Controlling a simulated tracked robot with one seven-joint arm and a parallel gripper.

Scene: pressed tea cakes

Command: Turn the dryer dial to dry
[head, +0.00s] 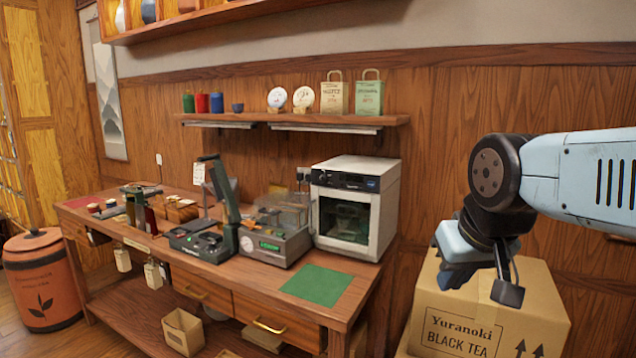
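The dryer appears to be the white box (384,172) with a dark glass door (345,222) at the right end of the wooden bench. A dark control strip (345,181) with a small blue patch runs along its top front. The dial is too small to make out, so its setting cannot be told. My gripper (484,284) hangs at the right, fingers pointing down, with a gap between the fingertips and nothing in it. It shows in front of a cardboard box, right of the dryer and apart from it.
The cardboard box (455,335) marked black tea stands right of the bench. A grey press machine (272,246) stands left of the dryer. A green mat (318,285) lies in front of it. A shelf (300,119) with tins and bags hangs above.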

